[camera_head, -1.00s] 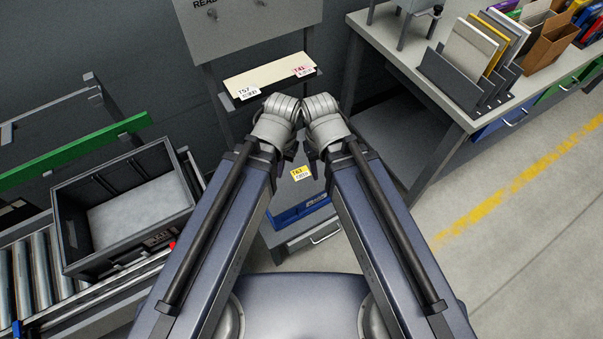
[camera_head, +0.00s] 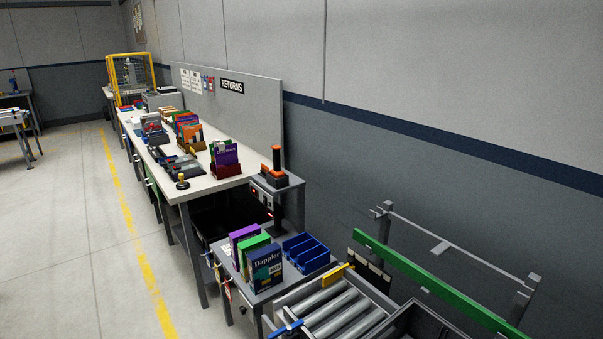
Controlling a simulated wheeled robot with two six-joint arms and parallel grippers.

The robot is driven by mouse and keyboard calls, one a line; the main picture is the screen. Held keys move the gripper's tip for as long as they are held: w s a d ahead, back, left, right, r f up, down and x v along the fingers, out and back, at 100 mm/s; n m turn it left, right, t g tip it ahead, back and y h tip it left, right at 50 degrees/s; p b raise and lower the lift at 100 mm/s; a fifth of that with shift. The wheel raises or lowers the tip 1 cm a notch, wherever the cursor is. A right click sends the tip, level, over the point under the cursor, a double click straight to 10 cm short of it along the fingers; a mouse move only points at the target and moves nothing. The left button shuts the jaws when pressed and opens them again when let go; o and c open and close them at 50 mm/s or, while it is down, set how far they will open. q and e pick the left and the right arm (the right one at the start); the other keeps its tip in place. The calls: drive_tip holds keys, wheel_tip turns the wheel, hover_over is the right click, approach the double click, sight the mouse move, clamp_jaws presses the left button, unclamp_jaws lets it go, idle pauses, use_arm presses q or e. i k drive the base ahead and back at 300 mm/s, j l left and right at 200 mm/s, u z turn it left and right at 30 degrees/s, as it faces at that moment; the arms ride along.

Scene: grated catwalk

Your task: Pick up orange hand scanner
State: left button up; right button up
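An upright orange-and-black device (camera_head: 276,160), which looks like the orange hand scanner, stands on top of a grey pedestal (camera_head: 291,181) at the near end of the long bench. Its upper part is orange with a dark section, and there is more orange at its base. It is small here, so I cannot tell whether it sits in a cradle. Neither of my grippers is in view.
The long white bench (camera_head: 226,182) carries book racks and trays. A low grey table by the pedestal holds upright boxes (camera_head: 265,267) and blue bins (camera_head: 306,253). A roller conveyor (camera_head: 335,305) and green rail (camera_head: 430,284) are near right. Open floor (camera_head: 70,230) lies left.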

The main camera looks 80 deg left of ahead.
sight(276, 172)
drive_tip(key=k+j, duration=0.2)
drive_tip(key=j, duration=0.2)
drive_tip(key=k+j+u, duration=0.1)
drive_tip(key=j, duration=0.35)
drive_tip(key=k+j, duration=0.3)
drive_tip(key=k+j+u, duration=0.1)
drive_tip(key=j, duration=0.45)
drive_tip(key=k+j, duration=0.25)
drive_tip(key=j, duration=0.2)
drive_tip(key=k+j+u, duration=0.1)
drive_tip(key=j, duration=0.35)
drive_tip(key=k+j, duration=0.25)
drive_tip(key=j, duration=0.2)
drive_tip(key=k+j, duration=0.15)
drive_tip(key=j, duration=0.3)
drive_tip(key=u, duration=0.05)
